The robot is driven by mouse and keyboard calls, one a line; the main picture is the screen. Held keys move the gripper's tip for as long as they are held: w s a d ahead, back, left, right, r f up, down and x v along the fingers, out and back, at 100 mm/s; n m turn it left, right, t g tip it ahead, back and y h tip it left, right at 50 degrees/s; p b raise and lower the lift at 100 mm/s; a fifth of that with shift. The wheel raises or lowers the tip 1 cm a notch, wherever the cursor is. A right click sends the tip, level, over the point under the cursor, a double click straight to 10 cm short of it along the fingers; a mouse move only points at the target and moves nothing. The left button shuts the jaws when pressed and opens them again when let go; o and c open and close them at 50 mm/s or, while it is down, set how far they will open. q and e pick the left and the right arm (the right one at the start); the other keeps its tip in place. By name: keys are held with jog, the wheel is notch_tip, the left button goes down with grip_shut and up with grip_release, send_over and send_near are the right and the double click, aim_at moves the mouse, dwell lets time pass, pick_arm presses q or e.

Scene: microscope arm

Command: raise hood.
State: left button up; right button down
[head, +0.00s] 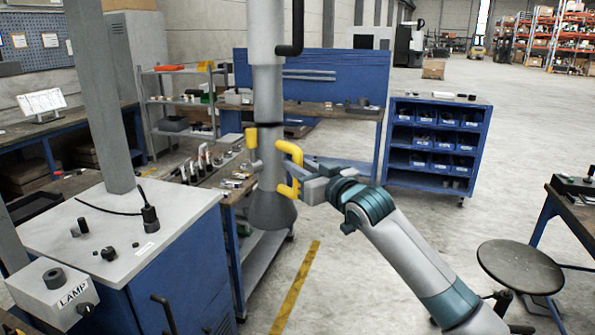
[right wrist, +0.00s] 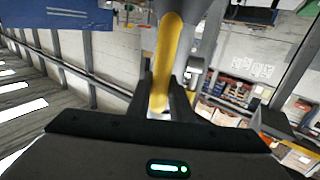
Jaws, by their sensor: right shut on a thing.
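The hood (head: 272,212) is a grey cone at the lower end of a vertical grey duct (head: 268,90). It hangs upright at the middle of the head view. A yellow bar handle (head: 289,148) stands out from the right side of the duct just above the cone. My right gripper (head: 301,187) reaches in from the right and is shut on this handle. In the right wrist view the yellow handle (right wrist: 165,60) runs down between the two dark fingers (right wrist: 161,105). My left gripper is not in view.
A blue cabinet with a grey top (head: 120,235) and a lamp box (head: 50,290) stand at the left. A bench with small tools (head: 215,165) is behind the hood. A round stool (head: 520,267) stands at the right. The floor right of the hood is open.

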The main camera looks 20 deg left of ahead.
notch_tip(320, 180, up, 12)
jog(key=p, duration=0.4)
jog(key=shift+r+p, duration=0.4)
jog(key=shift+r, duration=0.35)
jog(key=c, duration=1.6)
grip_release()
jog(key=shift+c, duration=0.2)
jog(key=shift+o, duration=0.3)
jog(key=shift+d+f, duration=0.1)
jog(key=shift+f, duration=0.1)
jog(key=shift+s+d+b, duration=0.3)
jog(key=shift+d+b, duration=0.05)
jog(key=b+v, duration=0.6)
jog(key=v, duration=1)
jog(key=shift+s+b, duration=0.15)
jog(key=shift+b, duration=0.15)
